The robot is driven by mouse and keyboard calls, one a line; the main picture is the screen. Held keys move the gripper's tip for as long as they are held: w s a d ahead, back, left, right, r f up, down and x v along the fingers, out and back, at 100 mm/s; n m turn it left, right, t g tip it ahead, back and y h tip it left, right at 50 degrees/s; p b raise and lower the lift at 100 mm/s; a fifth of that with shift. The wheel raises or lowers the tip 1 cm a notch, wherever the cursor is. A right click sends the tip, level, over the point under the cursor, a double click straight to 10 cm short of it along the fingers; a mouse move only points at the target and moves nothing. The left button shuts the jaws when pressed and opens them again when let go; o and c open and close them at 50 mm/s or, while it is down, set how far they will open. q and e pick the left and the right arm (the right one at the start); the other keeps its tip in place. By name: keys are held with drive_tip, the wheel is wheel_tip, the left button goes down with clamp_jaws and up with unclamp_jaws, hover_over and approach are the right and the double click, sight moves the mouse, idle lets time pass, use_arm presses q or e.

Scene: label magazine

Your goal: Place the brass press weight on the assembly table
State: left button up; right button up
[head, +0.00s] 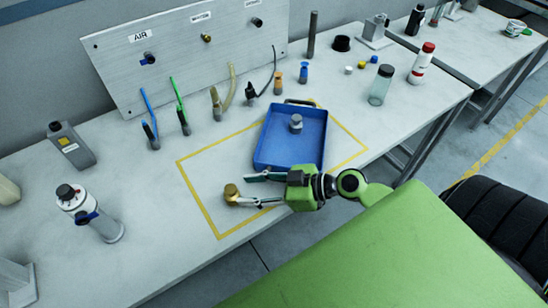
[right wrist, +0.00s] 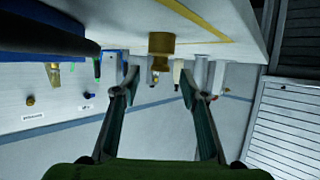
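The brass press weight (head: 231,193) stands on the assembly table (head: 207,205), inside the yellow taped outline near its left front part. My right gripper (head: 246,190) is open, its fingers pointing left toward the weight. In the right wrist view, which is upside down, the brass weight (right wrist: 161,44) shows between and beyond the open fingertips (right wrist: 159,77), with nothing held. In the head view the nearer fingertip overlaps the weight's edge; I cannot tell whether they touch. My left gripper is not in view.
A blue tray (head: 263,160) with a silver weight (head: 296,124) in it lies just behind my right gripper. The table inside the tape left of the tray is otherwise clear.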

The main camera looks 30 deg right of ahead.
drive_tip(key=b+v, duration=0.1)
drive_tip(key=v, duration=0.5)
drive_tip(key=shift+s+d+b, duration=0.15)
drive_tip(key=shift+s+b, duration=0.05)
drive_tip(key=shift+b, duration=0.15)
drive_tip(key=shift+v, duration=0.75)
drive_tip(key=shift+r, duration=0.15)
